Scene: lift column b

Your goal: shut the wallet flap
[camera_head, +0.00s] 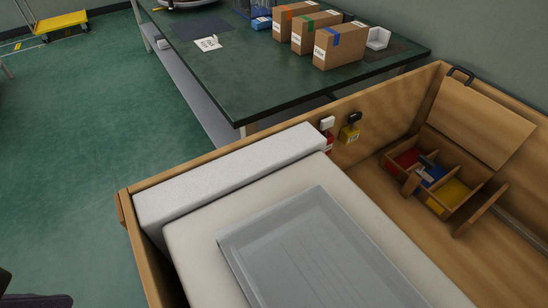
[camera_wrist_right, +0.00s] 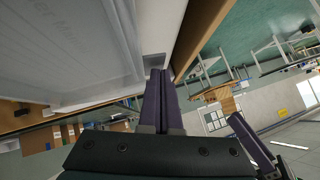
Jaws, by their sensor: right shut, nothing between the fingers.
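The wallet (camera_head: 320,250) is a flat grey, see-through sleeve with faint lines, lying on a pale block in the wooden crate. Its near part is cut off by the picture's bottom edge, and I cannot make out whether its flap is open or shut. In the right wrist view, a translucent printed panel (camera_wrist_right: 65,45), seemingly the wallet, fills the upper left. My right gripper (camera_wrist_right: 160,72) is shut and empty, its tips by a small grey patch beside that panel. I cannot tell if they touch. A purple finger, seemingly of my left gripper (camera_wrist_right: 248,138), shows at the lower right.
The wooden crate (camera_head: 122,207) has a white foam strip (camera_head: 230,175) along one side. A divided box (camera_head: 437,181) with coloured contents lies inside at the right. A green table (camera_head: 250,85) with cartons stands behind. Open floor (camera_head: 75,140) lies at the left.

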